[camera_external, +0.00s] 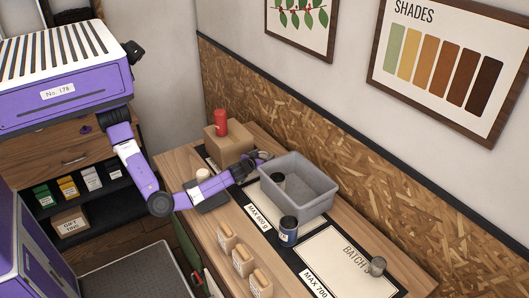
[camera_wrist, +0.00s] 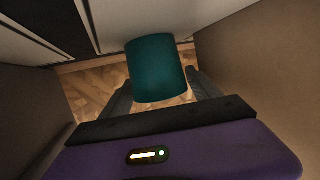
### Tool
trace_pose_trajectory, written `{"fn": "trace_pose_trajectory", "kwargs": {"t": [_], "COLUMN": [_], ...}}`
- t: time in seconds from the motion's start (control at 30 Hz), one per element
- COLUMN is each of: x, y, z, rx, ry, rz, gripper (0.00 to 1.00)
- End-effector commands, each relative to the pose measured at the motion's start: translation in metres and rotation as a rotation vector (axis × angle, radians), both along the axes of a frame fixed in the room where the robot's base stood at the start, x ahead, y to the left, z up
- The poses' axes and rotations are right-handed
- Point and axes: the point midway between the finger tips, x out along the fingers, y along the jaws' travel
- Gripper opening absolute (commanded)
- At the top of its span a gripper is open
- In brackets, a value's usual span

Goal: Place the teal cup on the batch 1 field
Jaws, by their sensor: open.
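In the wrist view a teal cup (camera_wrist: 156,68) stands between the two fingers of my gripper (camera_wrist: 161,92). The jaws are open, and I cannot tell whether they touch the cup. In the external view my gripper (camera_external: 262,156) is low between the cardboard box and the grey bin; the teal cup cannot be made out there. A pale field (camera_external: 335,262) marked "BATCH" lies at the right of the table, its number hidden by a grey can. Another pale field (camera_external: 252,196) marked "MAX 600 g" is partly covered by the grey bin.
The grey bin (camera_external: 318,191) holds a dark-topped jar. A cardboard box (camera_external: 228,148) bears a red object (camera_external: 220,123). A dark blue jar (camera_external: 288,232) stands between the fields; the grey can (camera_external: 377,266) stands on the "BATCH" field. Small tan bags (camera_external: 243,262) line the front edge.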

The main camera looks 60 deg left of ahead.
Motion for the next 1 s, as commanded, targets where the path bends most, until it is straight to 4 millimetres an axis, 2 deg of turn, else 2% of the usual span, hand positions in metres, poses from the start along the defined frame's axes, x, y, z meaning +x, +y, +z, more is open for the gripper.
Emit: {"fn": "trace_pose_trajectory", "kwargs": {"t": [0.3, 0.5, 0.7, 1.0], "x": [-0.049, -0.072, -0.083, -0.084], "y": [-0.028, -0.04, -0.045, -0.045], "z": [0.016, 0.025, 0.029, 0.029], "rx": [-0.001, 0.0, 0.0, 0.0], "ry": [-0.002, -0.002, -0.001, -0.001], "rz": [-0.005, -0.004, -0.002, -0.001], "gripper": [0.71, 0.71, 0.71, 0.71]}}
